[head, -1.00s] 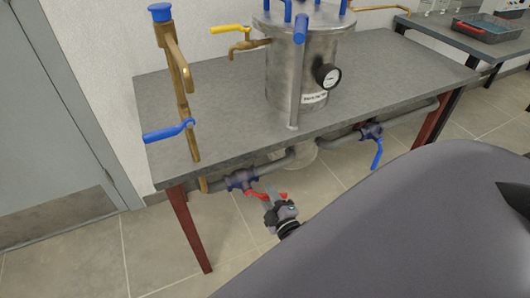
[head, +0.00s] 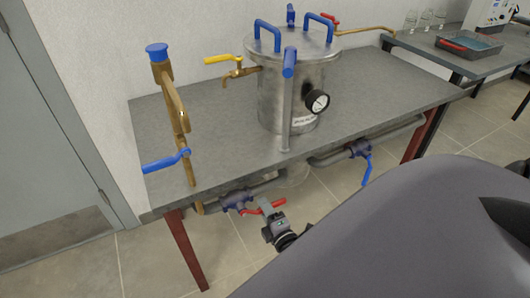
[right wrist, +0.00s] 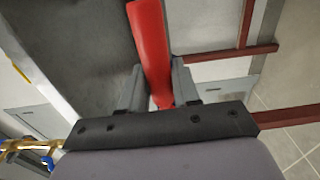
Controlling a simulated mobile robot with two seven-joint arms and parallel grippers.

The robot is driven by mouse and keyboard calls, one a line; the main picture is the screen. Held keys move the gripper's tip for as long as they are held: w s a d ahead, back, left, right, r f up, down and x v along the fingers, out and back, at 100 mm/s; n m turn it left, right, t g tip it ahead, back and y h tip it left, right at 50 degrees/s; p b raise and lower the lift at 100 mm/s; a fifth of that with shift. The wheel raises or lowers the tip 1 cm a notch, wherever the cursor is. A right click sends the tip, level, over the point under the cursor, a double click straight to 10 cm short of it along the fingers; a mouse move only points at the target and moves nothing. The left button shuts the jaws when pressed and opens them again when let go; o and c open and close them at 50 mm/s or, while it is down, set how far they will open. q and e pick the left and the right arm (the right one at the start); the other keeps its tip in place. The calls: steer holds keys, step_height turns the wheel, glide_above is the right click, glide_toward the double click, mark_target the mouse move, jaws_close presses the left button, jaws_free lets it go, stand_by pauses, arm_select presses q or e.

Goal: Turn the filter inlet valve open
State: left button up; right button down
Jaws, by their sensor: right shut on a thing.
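A dark blue valve body (head: 236,200) sits on the grey pipe under the table's front left edge. Its red lever (head: 277,204) points to the right in the head view. My right gripper (head: 265,207) is at this lever, below the table edge. In the right wrist view the red lever (right wrist: 150,45) runs between the two grey fingers of my right gripper (right wrist: 157,88), which is shut on it. The lever's far end, toward the valve, is out of the wrist view. My left gripper is not in view.
A steel filter vessel (head: 270,95) with a gauge (head: 317,102) stands on the grey table (head: 370,90). A second valve with a blue lever (head: 366,170) is on the pipe to the right. A brass pipe with a blue lever (head: 166,162) rises at the left table edge.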

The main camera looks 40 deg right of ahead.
steer(key=shift+w+r, duration=0.1)
steer(key=shift+r, duration=0.1)
steer(key=c, duration=0.9)
jaws_free()
steer(key=shift+f, duration=0.1)
steer(key=shift+s, duration=0.25)
steer(key=p+v, duration=0.1)
steer(key=v, duration=0.5)
steer(key=shift+s, duration=0.35)
